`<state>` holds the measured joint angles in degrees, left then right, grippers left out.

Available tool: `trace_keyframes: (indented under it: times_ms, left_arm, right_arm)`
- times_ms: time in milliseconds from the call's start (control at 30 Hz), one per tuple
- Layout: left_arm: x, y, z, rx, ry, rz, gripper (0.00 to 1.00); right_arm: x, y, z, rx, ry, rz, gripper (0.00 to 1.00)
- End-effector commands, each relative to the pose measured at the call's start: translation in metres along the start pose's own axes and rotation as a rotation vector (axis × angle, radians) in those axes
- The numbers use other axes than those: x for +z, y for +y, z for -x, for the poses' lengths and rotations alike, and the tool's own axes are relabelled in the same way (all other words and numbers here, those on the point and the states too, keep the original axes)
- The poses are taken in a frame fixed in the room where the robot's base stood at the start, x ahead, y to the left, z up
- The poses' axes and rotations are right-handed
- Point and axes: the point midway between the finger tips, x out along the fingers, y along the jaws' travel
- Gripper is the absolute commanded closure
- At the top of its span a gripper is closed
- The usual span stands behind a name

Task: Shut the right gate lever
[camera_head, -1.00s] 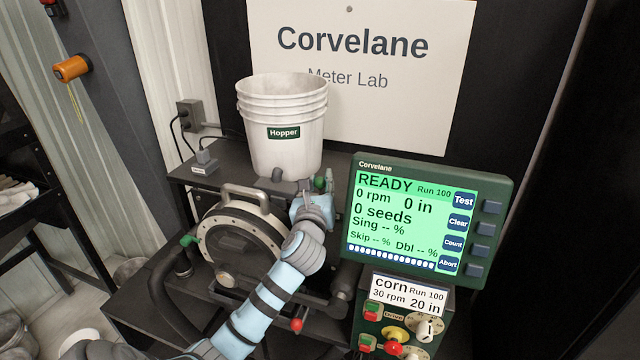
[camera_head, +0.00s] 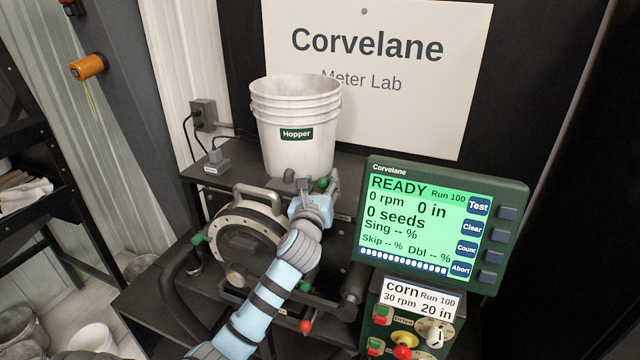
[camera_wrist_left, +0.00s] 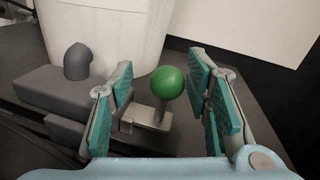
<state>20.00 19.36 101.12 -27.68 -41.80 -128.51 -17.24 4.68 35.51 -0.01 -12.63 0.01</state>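The gate lever is a green ball knob (camera_wrist_left: 167,82) on a short metal stem and plate, beside the hopper's base. In the head view its knob (camera_head: 323,183) shows only partly, behind my left gripper (camera_head: 318,188). In the left wrist view my left gripper (camera_wrist_left: 162,95) is open, its teal-padded fingers on either side of the knob. I see a gap on the left side; contact on the right is unclear. The white hopper bucket (camera_head: 297,155) stands just behind. My right gripper is out of view.
A round metal seed meter (camera_head: 240,240) with a top handle sits below the shelf. Another green knob (camera_head: 200,239) is at its left and a red knob (camera_head: 305,326) below. The green monitor (camera_head: 517,190), reading READY, and the control box (camera_head: 420,290) stand close on the right.

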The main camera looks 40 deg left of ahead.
Motion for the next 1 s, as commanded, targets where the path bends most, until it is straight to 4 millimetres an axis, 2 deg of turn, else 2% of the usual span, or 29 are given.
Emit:
trace_keyframes:
  times_ms: [167,267,367,600,700,800,1000]
  left_arm:
    - [0.000,0.000,0.000,-0.001,0.000,0.001,0.56]
    - [0.000,0.000,0.007,-0.002,0.000,0.000,0.56]
    - [-0.001,0.000,0.026,-0.002,0.000,0.001,0.56]
    - [-0.001,0.002,0.092,0.000,0.001,0.002,0.56]
    - [-0.001,0.002,0.111,0.000,0.002,0.003,0.56]
    - [0.000,0.002,0.119,0.001,0.001,0.001,0.56]
    - [0.000,0.002,0.120,0.002,0.000,0.001,0.56]
  right_arm:
    - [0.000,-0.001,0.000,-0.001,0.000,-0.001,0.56]
    - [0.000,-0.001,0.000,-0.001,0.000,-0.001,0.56]
    - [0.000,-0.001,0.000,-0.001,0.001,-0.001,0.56]
    - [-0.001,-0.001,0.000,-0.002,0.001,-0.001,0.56]
    - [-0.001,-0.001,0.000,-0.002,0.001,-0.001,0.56]
    - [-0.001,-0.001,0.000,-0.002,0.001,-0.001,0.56]
    - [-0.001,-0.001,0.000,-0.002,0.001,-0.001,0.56]
